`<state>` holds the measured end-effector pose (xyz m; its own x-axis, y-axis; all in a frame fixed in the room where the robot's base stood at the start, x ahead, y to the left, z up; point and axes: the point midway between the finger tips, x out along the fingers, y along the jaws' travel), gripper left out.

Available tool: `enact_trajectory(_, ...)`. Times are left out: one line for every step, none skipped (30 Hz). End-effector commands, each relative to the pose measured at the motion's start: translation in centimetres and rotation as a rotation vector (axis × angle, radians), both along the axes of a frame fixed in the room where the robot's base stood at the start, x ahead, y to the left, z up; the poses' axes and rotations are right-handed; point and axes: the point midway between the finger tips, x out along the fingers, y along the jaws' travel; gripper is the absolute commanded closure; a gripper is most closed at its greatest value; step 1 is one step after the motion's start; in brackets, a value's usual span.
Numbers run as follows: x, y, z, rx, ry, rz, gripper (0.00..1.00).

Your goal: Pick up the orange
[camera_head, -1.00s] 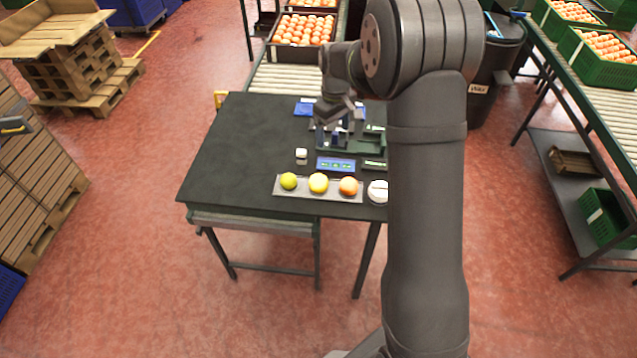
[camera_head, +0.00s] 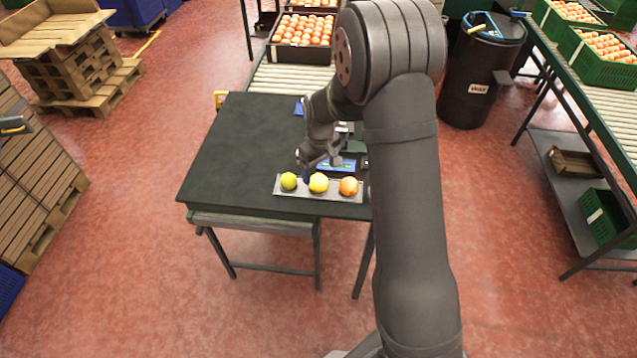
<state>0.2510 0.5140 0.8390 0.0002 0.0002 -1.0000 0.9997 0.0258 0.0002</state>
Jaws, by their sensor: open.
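Three round fruits sit in a row on a pale flat tray (camera_head: 281,191) at the table's front edge. My gripper (camera_head: 320,169) is open and empty, pointing down just behind and above the middle fruit. Its fingers overlap the tray's back edge in this view, and I cannot tell its exact height. My arm comes from the right.
The dark table (camera_head: 235,150) is clear on its left side. A blue-screened device (camera_head: 347,164) and green-trimmed equipment stand behind the tray, partly hidden by my arm. A roller conveyor with a crate of oranges (camera_head: 303,30) lies beyond. A black bin (camera_head: 478,75) stands right.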

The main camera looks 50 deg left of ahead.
Motion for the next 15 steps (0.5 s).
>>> enact_trajectory(0.0,0.0,-0.2,0.0,0.0,0.0,0.21)
enact_trajectory(0.0,0.0,-0.3,0.0,0.0,0.0,0.21)
enact_trajectory(0.0,0.0,-0.5,-0.001,0.0,0.0,0.21)
enact_trajectory(-0.1,0.0,-0.7,-0.001,0.001,0.0,0.21)
enact_trajectory(-0.1,0.0,-1.0,-0.002,0.001,0.0,0.21)
enact_trajectory(-0.2,0.0,-1.4,-0.002,0.001,0.0,0.21)
enact_trajectory(-0.2,0.0,-1.8,-0.003,0.001,0.0,0.21)
enact_trajectory(-0.3,0.1,-2.3,-0.003,0.001,0.0,0.21)
enact_trajectory(-0.4,0.1,-2.9,-0.003,0.002,0.0,0.21)
enact_trajectory(-0.4,0.1,-3.4,-0.004,0.002,0.0,0.21)
enact_trajectory(-0.4,0.1,-3.9,-0.003,0.001,0.0,0.21)
enact_trajectory(-0.4,0.1,-4.5,-0.003,0.001,-0.001,0.21)
enact_trajectory(-0.4,0.2,-4.8,-0.003,0.001,0.0,0.21)
enact_trajectory(-0.4,0.2,-5.1,-0.002,0.001,0.0,0.21)
enact_trajectory(-0.4,0.2,-5.3,-0.001,0.001,0.0,0.21)
